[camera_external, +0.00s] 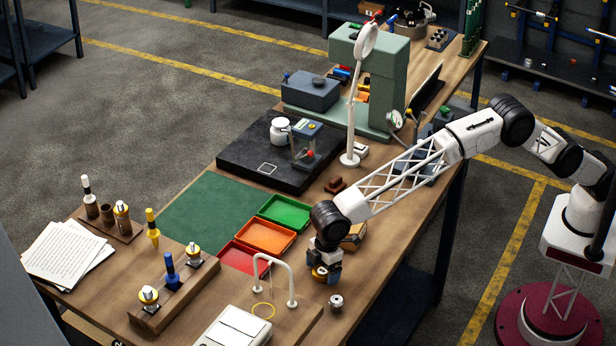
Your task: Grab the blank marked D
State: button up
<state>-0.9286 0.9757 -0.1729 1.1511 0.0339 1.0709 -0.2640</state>
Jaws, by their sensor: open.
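No letter D is legible in this view, so I cannot tell which piece is the blank marked D. A small silver cylindrical piece (336,301) stands upright on the bench near its right edge. My gripper (326,281) points down just above and to the left of that piece, apart from it in the picture. The jaws are small here and partly hidden; they are open. A yellow ring-like part shows at the gripper's end, and I cannot tell whether it belongs to the gripper or lies behind it.
Red (238,258), orange (264,237) and green (285,212) trays lie left of my arm. A white bent-tube stand (290,282) rises close to the gripper. A wooden rack (176,297) holds several tools. A magnifier lamp (350,115) stands behind. The green mat (205,217) is clear.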

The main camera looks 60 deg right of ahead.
aim_at(323, 271)
jog(key=c, duration=1.3)
jog(key=shift+c, duration=0.2)
jog(key=shift+r, duration=0.2)
notch_tip(323, 271, up, 10)
jog(key=shift+f, duration=0.1)
